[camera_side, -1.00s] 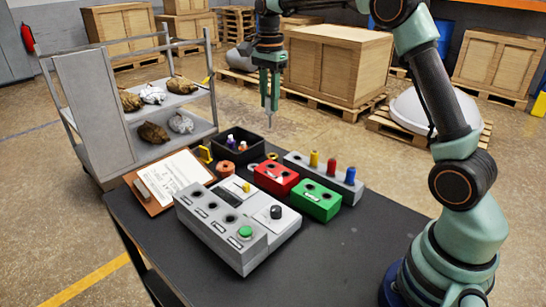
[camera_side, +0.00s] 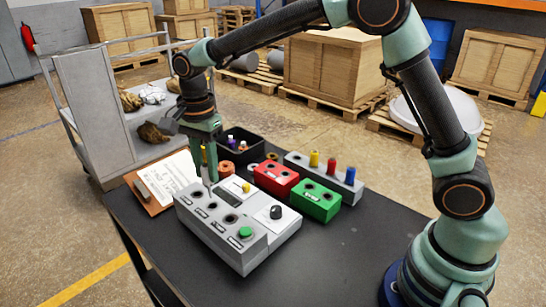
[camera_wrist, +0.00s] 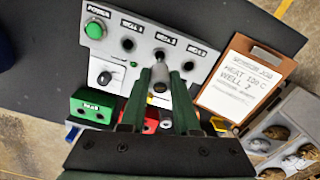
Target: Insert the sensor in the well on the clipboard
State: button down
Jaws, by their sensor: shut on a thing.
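The grey furnace block (camera_side: 232,240) sits on the dark table, with a row of wells and a green button (camera_side: 245,232). The clipboard (camera_side: 150,198) lies beside it; in the wrist view the clipboard (camera_wrist: 240,75) reads "HEAT 100 C" and "WELL 2". My gripper (camera_side: 209,178) is above the back left of the block, pointing down. I cannot tell whether the tip touches the well.
A red block (camera_side: 276,178), a green block (camera_side: 316,201) and a grey rack (camera_side: 325,172) with coloured pegs stand to the right. A black bin (camera_side: 255,158) is behind. A cart (camera_side: 95,105) stands at the left. The table's front right is clear.

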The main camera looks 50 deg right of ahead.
aim_at(210, 192)
jog(key=shift+f, duration=0.7)
jog(key=shift+f, duration=0.55)
dwell(0.4)
jog(key=shift+f, duration=0.3)
jog(key=shift+f, duration=1.7)
dwell(0.8)
jog(key=c, duration=0.6)
grip_release()
jog(key=shift+o, duration=0.5)
jog(key=o, duration=0.3)
jog(key=shift+o, duration=0.2)
